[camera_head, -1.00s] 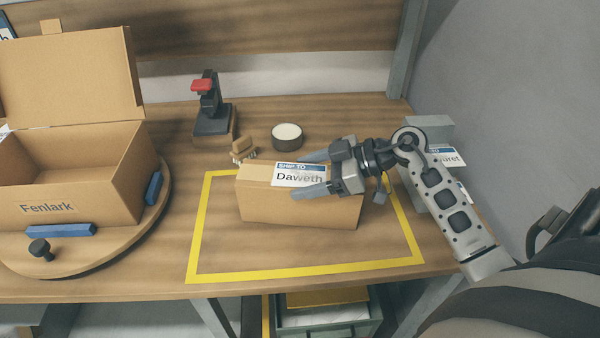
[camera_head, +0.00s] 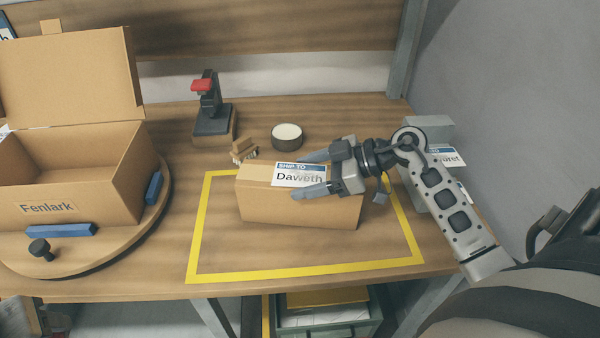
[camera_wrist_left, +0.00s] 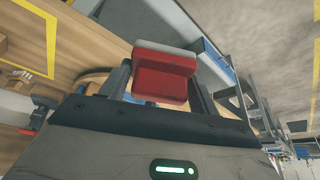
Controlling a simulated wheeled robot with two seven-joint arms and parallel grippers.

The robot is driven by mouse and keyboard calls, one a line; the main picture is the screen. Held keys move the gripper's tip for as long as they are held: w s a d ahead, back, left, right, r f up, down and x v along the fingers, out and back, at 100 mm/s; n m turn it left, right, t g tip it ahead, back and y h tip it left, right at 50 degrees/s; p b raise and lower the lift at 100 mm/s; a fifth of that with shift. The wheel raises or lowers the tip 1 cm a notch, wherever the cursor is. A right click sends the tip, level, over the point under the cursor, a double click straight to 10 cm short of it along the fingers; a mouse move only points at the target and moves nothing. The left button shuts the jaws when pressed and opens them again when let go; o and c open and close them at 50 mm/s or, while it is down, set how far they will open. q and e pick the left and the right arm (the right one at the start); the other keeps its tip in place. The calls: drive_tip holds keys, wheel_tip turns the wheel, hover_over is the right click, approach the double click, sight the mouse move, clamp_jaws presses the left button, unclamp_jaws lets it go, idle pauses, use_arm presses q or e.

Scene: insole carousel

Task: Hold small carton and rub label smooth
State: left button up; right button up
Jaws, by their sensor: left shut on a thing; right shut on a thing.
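The small carton (camera_head: 290,208) lies on the bench inside the yellow tape outline. A white and blue label reading "SHIP TO Daweth" (camera_head: 287,180) is on its top. My right gripper (camera_head: 297,175) reaches in from the right and is shut on the carton, one finger along the front and the other along the back. My left gripper (camera_wrist_left: 163,85) shows in the left wrist view, shut on a red block with a pale edge (camera_wrist_left: 162,80). It is away from the carton. In the head view I cannot make it out clearly.
An open carton marked Fenlark (camera_head: 80,206) stands on a round turntable (camera_head: 95,262) at left. A black stand with a red top (camera_head: 212,115), a small brush (camera_head: 243,151) and a round tin (camera_head: 287,137) stand behind the tape. The tape's front left area is clear.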

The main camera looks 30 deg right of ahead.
use_arm(q)
drive_tip(key=shift+w, duration=2.25)
drive_tip(key=s+f, duration=0.1)
drive_tip(key=s, duration=0.7)
drive_tip(key=shift+s+f, duration=0.2)
wheel_tip(320, 180, up, 7)
idle(0.3)
drive_tip(key=shift+f, duration=0.1)
idle(0.4)
drive_tip(key=shift+f, duration=1)
drive_tip(key=shift+f, duration=1.35)
drive_tip(key=shift+w+f, duration=0.15)
drive_tip(key=shift+w, duration=0.05)
idle(0.7)
